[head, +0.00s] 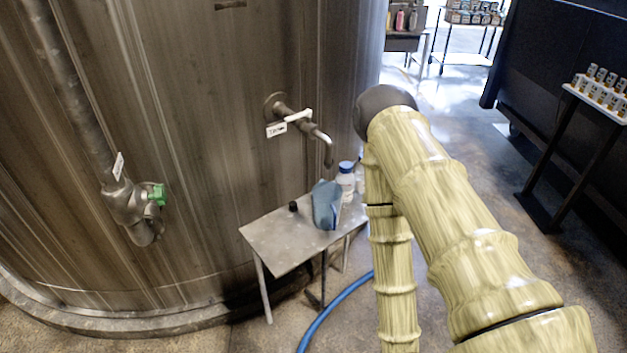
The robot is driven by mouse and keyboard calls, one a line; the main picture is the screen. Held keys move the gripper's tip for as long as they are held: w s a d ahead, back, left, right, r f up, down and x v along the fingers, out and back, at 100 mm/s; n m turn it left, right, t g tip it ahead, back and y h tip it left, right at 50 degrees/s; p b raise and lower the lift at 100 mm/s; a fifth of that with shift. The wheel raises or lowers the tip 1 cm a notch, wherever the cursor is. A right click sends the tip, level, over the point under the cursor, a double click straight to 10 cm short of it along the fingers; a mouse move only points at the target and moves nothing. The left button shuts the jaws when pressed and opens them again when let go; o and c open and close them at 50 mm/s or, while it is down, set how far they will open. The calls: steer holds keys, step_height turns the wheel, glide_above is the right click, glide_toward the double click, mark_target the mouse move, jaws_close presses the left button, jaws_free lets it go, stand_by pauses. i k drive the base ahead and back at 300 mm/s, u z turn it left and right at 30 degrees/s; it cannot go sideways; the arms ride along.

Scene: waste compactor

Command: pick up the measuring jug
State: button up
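A blue, upright object (326,206) stands on a small metal table (284,238) beside the big tank. It may be the measuring jug, but its handle and markings are too small to tell. My arm, with a pale yellow ribbed cover, reaches in from the lower right, and its bend is to the right of the table. My gripper does not show in the head view, so its distance from the blue object cannot be seen.
A white bottle with a blue cap (346,179) stands close behind the blue object, and a small black item (293,206) lies to its left. A tap (300,119) juts from the tank (210,120) above the table. A blue hose (330,308) runs along the floor.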

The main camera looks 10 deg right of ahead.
mark_target(327, 196)
steer(key=z, duration=3.05)
steer(key=k, duration=1.4)
steer(key=u, duration=2.6)
steer(key=i, duration=0.95)
